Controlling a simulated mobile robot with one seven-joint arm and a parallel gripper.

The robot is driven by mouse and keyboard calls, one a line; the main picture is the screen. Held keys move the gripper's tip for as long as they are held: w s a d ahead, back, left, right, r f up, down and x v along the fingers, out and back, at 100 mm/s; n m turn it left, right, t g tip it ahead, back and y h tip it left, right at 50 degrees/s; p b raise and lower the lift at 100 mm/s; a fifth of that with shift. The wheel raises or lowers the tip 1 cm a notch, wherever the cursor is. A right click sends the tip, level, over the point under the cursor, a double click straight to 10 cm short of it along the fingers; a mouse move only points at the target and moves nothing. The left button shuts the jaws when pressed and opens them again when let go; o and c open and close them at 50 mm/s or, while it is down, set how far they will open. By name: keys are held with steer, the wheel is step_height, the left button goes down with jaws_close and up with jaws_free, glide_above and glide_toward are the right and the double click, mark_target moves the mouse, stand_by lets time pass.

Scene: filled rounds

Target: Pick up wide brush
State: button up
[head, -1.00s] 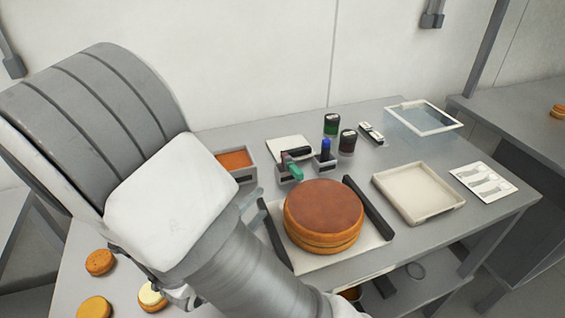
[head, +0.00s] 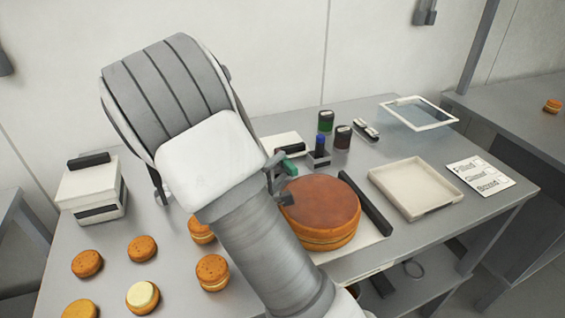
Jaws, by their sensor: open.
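A small green tool (head: 289,167) shows just beyond my gripper at the back of the round cake; it may be the wide brush, but its bristles cannot be made out. A blue-topped tool (head: 320,143) stands upright in a small grey holder (head: 319,160) to its right. My gripper (head: 277,181) is open, with its grey fingers close to the green tool. I cannot tell whether they touch it. My arm hides the area to the left of the gripper.
The large round cake (head: 321,209) sits right below the gripper. Green (head: 325,122) and dark (head: 343,137) jars stand behind. A cream tray (head: 415,188) is at right, a white box (head: 90,192) at left. Several small filled rounds (head: 142,249) lie front left.

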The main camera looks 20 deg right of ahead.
steer(key=shift+w+d+f, duration=0.15)
steer(key=shift+w+d, duration=0.25)
jaws_close()
steer(key=shift+r, duration=0.2)
